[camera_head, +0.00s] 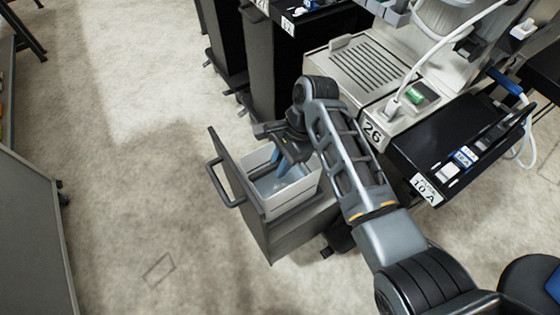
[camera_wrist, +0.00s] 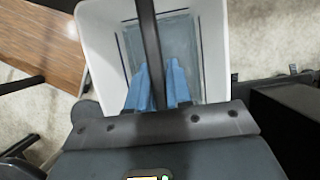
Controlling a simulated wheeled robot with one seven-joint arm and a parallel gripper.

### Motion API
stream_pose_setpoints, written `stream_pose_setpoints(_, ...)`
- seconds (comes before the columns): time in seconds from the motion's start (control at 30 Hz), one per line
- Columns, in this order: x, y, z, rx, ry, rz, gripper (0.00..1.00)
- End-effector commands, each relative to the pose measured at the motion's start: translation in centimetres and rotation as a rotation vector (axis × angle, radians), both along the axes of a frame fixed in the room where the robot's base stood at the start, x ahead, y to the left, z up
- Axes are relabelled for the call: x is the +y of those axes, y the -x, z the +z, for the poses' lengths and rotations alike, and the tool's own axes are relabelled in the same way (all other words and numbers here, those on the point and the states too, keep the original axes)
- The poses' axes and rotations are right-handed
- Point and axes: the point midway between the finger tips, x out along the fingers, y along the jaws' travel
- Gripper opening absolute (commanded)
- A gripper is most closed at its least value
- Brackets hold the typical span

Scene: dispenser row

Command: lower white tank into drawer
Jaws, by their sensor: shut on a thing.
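The white tank (camera_head: 294,196) is an open-topped box with a bluish-grey inside. It is within the open grey drawer (camera_head: 290,238), upright, with its rim above the drawer's side. I cannot tell whether its base touches the drawer floor. The drawer's front panel, with a dark handle (camera_head: 221,188), faces left. My gripper (camera_head: 280,163) reaches down into the tank from above. In the wrist view, its blue fingers (camera_wrist: 159,75) are closed around a dark bar that crosses the tank (camera_wrist: 213,50). The fingertip contact is partly hidden.
A beige machine labelled 26 (camera_head: 365,68) stands behind my arm. A black tray marked 10 A (camera_head: 440,150) juts out at the right. Dark cabinets (camera_head: 272,70) stand at the back. A grey panel (camera_head: 30,240) is at far left. The floor left of the drawer is clear.

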Motion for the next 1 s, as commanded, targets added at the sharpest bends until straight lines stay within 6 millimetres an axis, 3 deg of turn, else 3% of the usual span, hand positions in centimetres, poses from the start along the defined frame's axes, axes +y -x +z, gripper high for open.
stream_pose_setpoints(0.17,0.1,-0.1,-0.3,-0.004,-0.002,0.0,0.0)
stream_pose_setpoints(0.2,0.1,-0.2,-0.3,-0.004,-0.002,0.0,0.2)
stream_pose_setpoints(0.5,0.0,-0.1,-0.4,-0.002,-0.001,0.0,0.49)
stream_pose_setpoints(0.77,-0.1,0.1,-0.5,0.002,0.001,0.0,0.49)
stream_pose_setpoints(1.0,-0.9,-0.7,2.2,-0.004,-0.001,-0.002,0.49)
